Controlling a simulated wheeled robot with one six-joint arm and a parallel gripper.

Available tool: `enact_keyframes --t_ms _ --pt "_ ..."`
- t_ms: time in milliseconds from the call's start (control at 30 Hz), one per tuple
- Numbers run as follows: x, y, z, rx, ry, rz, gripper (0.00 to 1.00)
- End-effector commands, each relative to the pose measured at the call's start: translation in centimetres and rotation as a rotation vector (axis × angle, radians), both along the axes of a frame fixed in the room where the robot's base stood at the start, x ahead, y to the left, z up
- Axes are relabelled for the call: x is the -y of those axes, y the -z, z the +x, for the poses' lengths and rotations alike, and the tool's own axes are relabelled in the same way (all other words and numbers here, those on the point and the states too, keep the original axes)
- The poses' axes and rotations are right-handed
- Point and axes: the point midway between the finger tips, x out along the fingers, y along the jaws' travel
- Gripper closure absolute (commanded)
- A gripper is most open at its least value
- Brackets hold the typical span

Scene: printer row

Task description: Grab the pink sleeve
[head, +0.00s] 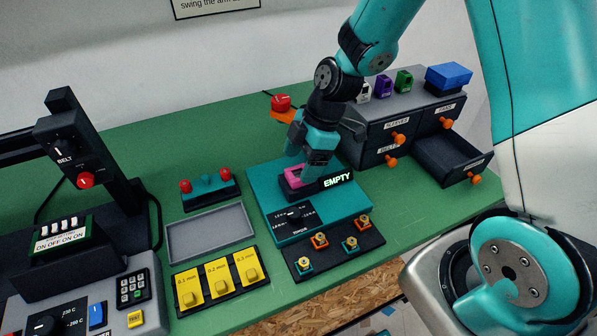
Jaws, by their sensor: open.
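The pink sleeve (294,175) sits on a teal station (265,196) in the middle of the bench, beside a lit display reading "EMPTY" (338,181). My gripper (309,172) points down over the sleeve, its fingers open at about the sleeve's height. The fingers and the dark part around the sleeve hide some of it. I cannot tell whether the fingers touch it.
A grey drawer cabinet (375,127) stands behind right, its lower right drawer (450,160) open. White, purple (383,86) and green (403,82) pieces and a blue box (448,77) sit on top. An empty grey tray (210,233) and yellow blocks (219,278) lie left.

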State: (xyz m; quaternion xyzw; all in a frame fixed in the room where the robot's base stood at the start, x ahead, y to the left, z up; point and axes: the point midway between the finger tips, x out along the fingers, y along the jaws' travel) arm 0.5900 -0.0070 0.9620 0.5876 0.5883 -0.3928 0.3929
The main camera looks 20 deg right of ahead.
Motion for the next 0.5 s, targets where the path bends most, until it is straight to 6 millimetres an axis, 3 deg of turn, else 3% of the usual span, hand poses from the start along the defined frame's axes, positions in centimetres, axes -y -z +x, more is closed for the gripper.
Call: enact_keyframes --t_ms 200,433,467,500 --pt "-1.0 2.4 -0.1 -0.002 -0.001 0.000 0.22" --pt "-1.1 2.7 0.0 0.001 0.000 0.000 0.22" --pt "-1.1 2.6 0.0 0.001 0.000 0.000 0.25" --pt "-1.1 2.6 0.0 0.001 0.000 0.000 0.34"
